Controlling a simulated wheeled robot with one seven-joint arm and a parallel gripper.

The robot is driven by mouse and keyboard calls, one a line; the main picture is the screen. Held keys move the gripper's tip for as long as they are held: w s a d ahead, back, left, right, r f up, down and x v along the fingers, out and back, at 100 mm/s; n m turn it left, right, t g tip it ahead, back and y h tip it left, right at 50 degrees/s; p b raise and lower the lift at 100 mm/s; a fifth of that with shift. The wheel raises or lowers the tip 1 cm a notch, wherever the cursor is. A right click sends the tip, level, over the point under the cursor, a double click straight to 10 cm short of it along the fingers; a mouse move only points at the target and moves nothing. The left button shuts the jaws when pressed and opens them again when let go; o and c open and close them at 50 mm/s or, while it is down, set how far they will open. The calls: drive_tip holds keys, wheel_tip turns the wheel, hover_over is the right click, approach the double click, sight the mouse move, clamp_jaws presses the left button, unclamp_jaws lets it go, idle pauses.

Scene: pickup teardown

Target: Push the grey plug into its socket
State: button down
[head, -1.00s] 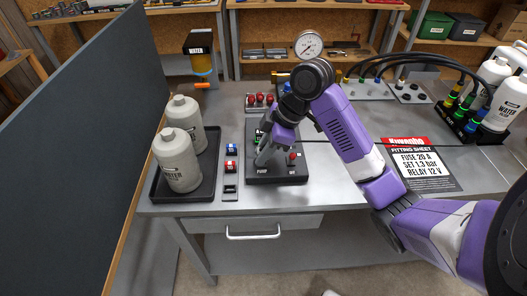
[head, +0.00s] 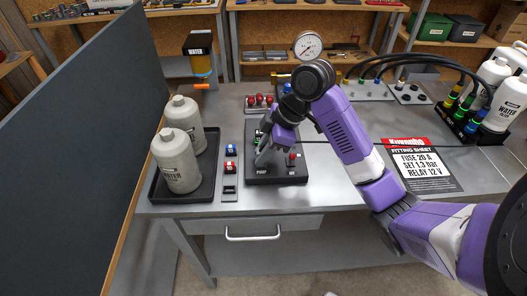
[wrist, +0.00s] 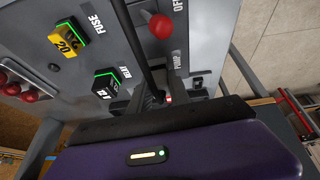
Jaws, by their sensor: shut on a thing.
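My gripper (head: 261,160) is over the left front part of the dark control panel (head: 290,178), by the PUMP lettering. In the wrist view my gripper (wrist: 153,98) also shows by the PUMP label, with its fingers close together. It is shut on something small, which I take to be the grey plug. The plug is mostly hidden by the fingers and cannot be made out clearly. A black cable or rod runs up from between the fingers in the wrist view. The socket is hidden too, so I cannot tell how far the plug is in.
The panel carries a yellow fuse (wrist: 66,39), a green-edged relay (wrist: 105,85) and a red knob (wrist: 161,26). A fitting sheet (head: 422,168) lies at the right. The bench front is clear.

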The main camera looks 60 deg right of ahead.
drive_tip(key=f, duration=0.3)
drive_tip(key=shift+s+a+f+g, duration=0.15)
drive_tip(key=shift+s+a+g, duration=0.1)
drive_tip(key=shift+g, duration=0.15)
drive_tip(key=shift+w+d+r+p, duration=0.1)
drive_tip(key=shift+w+r+p, duration=0.1)
drive_tip(key=shift+r+p, duration=1.05)
drive_tip(key=shift+w+d+r+p, duration=0.1)
drive_tip(key=shift+w+r+p, duration=0.05)
drive_tip(key=shift+r+p, duration=1.05)
drive_tip(key=shift+r, duration=0.2)
drive_tip(key=shift+f+b, duration=0.25)
drive_tip(key=shift+b, duration=0.15)
drive_tip(key=shift+f+b, duration=0.3)
drive_tip(key=shift+f, duration=0.05)
drive_tip(key=shift+f+b, duration=0.4)
drive_tip(key=shift+f, duration=0.05)
